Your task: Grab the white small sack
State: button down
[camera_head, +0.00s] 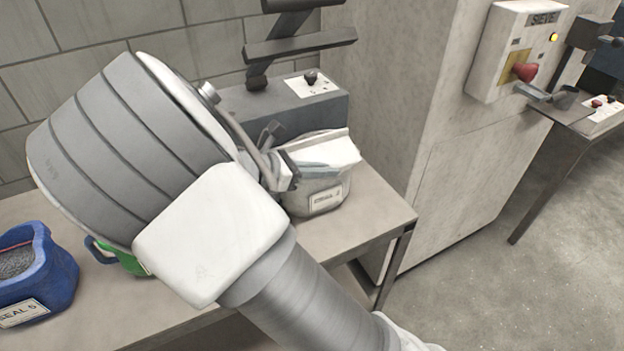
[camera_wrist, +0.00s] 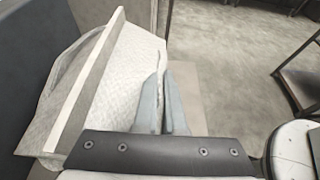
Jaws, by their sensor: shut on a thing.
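The white small sack (camera_head: 322,160) stands on the table near its right end, in front of the grey machine, with a label low on its front. In the wrist view the sack (camera_wrist: 105,85) fills the left side, with its raised top seam running diagonally. My gripper (camera_head: 292,172) reaches the sack's left side in the head view. In the wrist view my gripper's pale blue fingers (camera_wrist: 168,105) are closed on a thin fold at the sack's edge. My arm hides part of the table and the sack's left side in the head view.
A blue container (camera_head: 45,275) with grey contents and a label sits at the left of the table (camera_head: 345,222). A green item (camera_head: 132,264) is partly hidden behind my arm. The grey sealing machine (camera_head: 235,100) stands behind the sack. A control box (camera_head: 512,50) is on the right.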

jog(key=shift+r, duration=0.25)
jog(key=shift+r+p, duration=0.65)
jog(key=shift+r, duration=1.05)
jog(key=shift+d+r, duration=0.1)
jog(key=shift+r, duration=0.2)
jog(key=s+d+r+p, duration=0.2)
jog(key=d+r, duration=0.4)
jog(key=d, duration=0.5)
jog(key=shift+s+r, duration=0.15)
jog(key=shift+r, duration=0.1)
jog(key=shift+s+d, duration=0.1)
